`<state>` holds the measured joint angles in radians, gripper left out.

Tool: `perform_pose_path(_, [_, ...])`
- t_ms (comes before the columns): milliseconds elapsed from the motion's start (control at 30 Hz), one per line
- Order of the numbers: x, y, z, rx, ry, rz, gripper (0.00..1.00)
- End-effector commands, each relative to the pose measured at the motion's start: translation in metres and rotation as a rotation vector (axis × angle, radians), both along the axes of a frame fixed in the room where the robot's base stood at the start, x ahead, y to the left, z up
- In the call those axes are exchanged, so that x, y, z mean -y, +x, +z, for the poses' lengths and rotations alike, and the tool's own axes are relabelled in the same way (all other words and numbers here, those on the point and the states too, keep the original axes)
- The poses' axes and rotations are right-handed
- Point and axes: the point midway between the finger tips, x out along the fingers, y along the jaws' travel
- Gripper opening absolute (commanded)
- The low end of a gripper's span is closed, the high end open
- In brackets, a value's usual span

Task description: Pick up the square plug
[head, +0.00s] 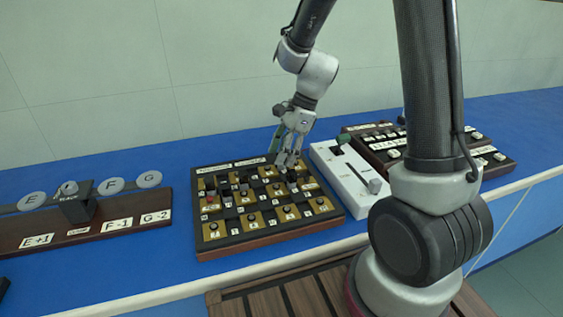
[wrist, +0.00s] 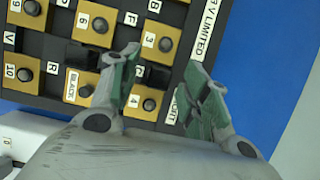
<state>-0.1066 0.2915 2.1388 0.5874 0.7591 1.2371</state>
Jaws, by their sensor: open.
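A dark wooden board with gold plates (head: 232,238) and round black knobs stands on the blue bench. My gripper (head: 290,160) is low over its back right part. The wrist view also shows my gripper (wrist: 163,62), with two green-padded fingers apart and nothing clearly held. A dark blocky piece (wrist: 156,76) shows between the fingertips, beside the plate marked 4. It may be the square plug, but its outline is too dark to be sure. Another dark block (wrist: 84,57) lies to its left. In the head view my fingers hide part of the board there.
A white slider box (head: 350,182) stands close to the board's right, with a dark labelled panel (head: 410,152) beyond it. A wooden stand with grey discs (head: 40,235) is at the left. Blue bench shows between stand and board.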

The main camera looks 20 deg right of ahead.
Motion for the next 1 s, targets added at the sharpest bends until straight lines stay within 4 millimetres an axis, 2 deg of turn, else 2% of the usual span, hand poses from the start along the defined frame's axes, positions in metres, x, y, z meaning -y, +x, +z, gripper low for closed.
perform_pose_path(100, [-0.004, 0.0, -0.009, 0.0, -0.001, 0.001, 0.46])
perform_pose_path(333, [-0.004, 0.0, -0.01, 0.001, -0.001, 0.001, 0.46])
perform_pose_path(600, [-0.004, 0.0, -0.01, 0.001, -0.001, 0.001, 0.0])
perform_pose_path(867, [-0.004, 0.0, -0.009, 0.003, -0.001, 0.001, 0.0])
perform_pose_path(1000, [-0.004, 0.001, 0.003, 0.007, 0.0, 0.001, 0.0])
